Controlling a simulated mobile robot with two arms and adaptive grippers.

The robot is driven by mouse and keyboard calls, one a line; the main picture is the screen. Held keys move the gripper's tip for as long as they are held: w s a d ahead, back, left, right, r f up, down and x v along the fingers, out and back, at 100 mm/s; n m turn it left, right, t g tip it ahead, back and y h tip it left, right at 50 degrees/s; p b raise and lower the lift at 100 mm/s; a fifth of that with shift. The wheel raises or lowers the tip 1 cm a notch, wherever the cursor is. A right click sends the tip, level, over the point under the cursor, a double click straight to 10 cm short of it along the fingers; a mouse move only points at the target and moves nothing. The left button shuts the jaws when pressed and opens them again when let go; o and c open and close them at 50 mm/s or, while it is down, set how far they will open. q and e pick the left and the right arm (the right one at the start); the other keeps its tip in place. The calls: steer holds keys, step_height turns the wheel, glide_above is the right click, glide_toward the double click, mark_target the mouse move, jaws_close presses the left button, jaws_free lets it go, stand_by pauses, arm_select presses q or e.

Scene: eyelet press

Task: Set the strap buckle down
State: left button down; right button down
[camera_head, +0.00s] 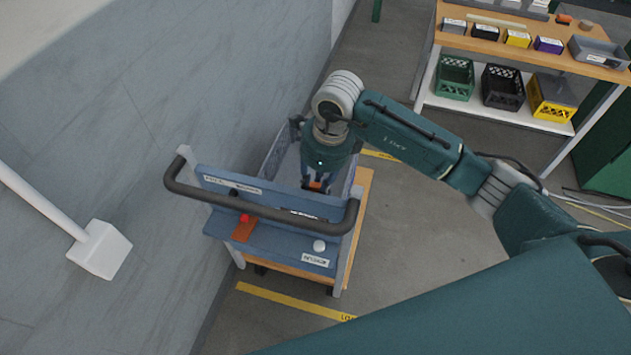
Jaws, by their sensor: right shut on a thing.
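My right gripper (316,184) points down over the cart, behind its blue front panel. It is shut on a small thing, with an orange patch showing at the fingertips. The thing is mostly hidden by the fingers, so I cannot clearly make out the strap buckle's shape or tell whether it touches the surface below. The cart (363,190) has a wooden top and blue-grey side walls. My left gripper is not in view.
A dark curved handle (262,209) runs across the cart's front, near a red knob (244,218) and a white knob (319,246). A grey wall stands close at left. A workbench (560,60) with boxes and crates (454,78) is at upper right. Floor between is clear.

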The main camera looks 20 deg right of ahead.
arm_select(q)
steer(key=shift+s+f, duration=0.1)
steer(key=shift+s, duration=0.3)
arm_select(e)
steer(key=c, duration=1.9)
jaws_free()
steer(key=shift+f, duration=0.15)
steer(key=o, duration=0.4)
steer(key=shift+r, duration=0.2)
arm_select(q)
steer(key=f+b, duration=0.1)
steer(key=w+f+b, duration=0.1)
steer(key=b, duration=0.1)
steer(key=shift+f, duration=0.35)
arm_select(e)
steer(key=r, duration=0.4)
steer(key=d+r, duration=0.1)
steer(key=r, duration=0.3)
steer(key=s+r, duration=0.1)
steer(key=r, duration=0.3)
steer(key=shift+d, duration=0.15)
